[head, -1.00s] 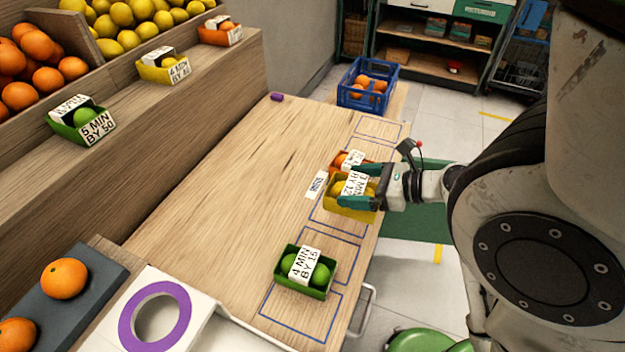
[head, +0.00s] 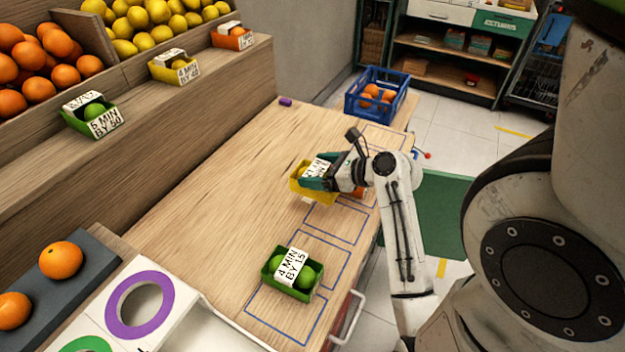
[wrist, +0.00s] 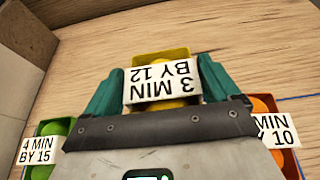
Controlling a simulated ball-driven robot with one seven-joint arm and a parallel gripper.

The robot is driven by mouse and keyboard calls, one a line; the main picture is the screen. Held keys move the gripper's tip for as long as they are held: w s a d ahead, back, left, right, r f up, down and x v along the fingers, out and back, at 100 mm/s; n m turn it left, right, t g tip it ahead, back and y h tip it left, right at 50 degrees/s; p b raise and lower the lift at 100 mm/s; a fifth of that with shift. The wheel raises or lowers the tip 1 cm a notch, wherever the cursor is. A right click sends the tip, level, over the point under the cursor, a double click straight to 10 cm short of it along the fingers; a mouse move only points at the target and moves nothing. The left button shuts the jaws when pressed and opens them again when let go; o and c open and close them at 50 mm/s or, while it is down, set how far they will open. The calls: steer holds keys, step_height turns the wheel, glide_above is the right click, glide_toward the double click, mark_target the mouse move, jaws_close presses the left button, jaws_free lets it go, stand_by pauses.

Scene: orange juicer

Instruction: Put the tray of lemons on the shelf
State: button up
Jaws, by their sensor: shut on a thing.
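The yellow tray of lemons (head: 301,193), with a white label across it, is between the fingers of my gripper (head: 318,178) over the wooden counter. In the wrist view, the green fingers of my gripper (wrist: 161,80) are shut on both sides of the tray (wrist: 176,53), and the label reads "3 MIN BY 12". Whether the tray clears the counter is hard to tell. The wooden shelf (head: 205,98) runs along the counter's left side, higher than it. It bears a lime tray (head: 90,117), a yellow lemon tray (head: 174,70) and an orange tray (head: 232,38).
A green lime tray (head: 290,275) stands at the counter's front right. An orange tray (head: 350,193) is partly hidden behind my gripper. Blue outlines mark the counter's right side; its middle (head: 215,200) is clear. A blue crate (head: 375,105) stands beyond the far end.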

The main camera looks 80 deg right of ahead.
mark_target(313, 172)
steer(key=w+d+f, duration=0.2)
steer(key=f, duration=0.1)
steer(key=shift+f, duration=1.7)
steer(key=o, duration=1)
steer(key=shift+f, duration=0.1)
